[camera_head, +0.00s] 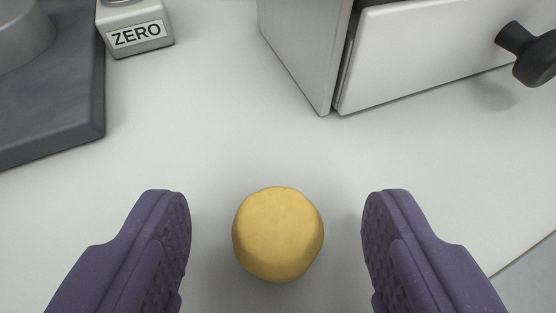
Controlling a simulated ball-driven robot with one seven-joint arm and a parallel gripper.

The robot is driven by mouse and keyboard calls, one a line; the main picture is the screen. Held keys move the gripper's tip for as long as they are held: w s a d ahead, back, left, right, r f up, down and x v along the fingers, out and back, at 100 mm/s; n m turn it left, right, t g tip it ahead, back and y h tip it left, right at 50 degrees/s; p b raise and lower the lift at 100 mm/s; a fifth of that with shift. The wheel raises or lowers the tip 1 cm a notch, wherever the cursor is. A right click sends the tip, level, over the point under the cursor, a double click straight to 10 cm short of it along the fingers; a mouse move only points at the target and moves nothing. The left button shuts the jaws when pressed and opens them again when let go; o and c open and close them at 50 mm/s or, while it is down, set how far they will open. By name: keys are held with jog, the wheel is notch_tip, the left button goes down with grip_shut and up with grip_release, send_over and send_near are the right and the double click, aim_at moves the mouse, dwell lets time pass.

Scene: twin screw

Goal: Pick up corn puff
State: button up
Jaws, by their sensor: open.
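The corn puff (278,234) is a rounded yellow piece on the white surface, low in the middle of the view. My gripper (276,215) is open, with one purple finger on each side of the corn puff. There is a clear gap between the puff and each finger, so neither touches it. How high the fingertips are above the surface is hard to tell.
A white drawer unit (430,50) with a black knob (525,52) stands at the upper right. A dark grey base (55,100) is at the upper left, beside a small block labelled ZERO (136,32). The white surface (210,120) between them is clear; its edge shows at lower right.

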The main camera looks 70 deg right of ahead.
jog(key=shift+w+d+f, duration=0.1)
jog(key=shift+d+f, duration=0.05)
jog(key=shift+d, duration=0.2)
jog(key=c, duration=0.9)
jog(key=shift+o, duration=0.2)
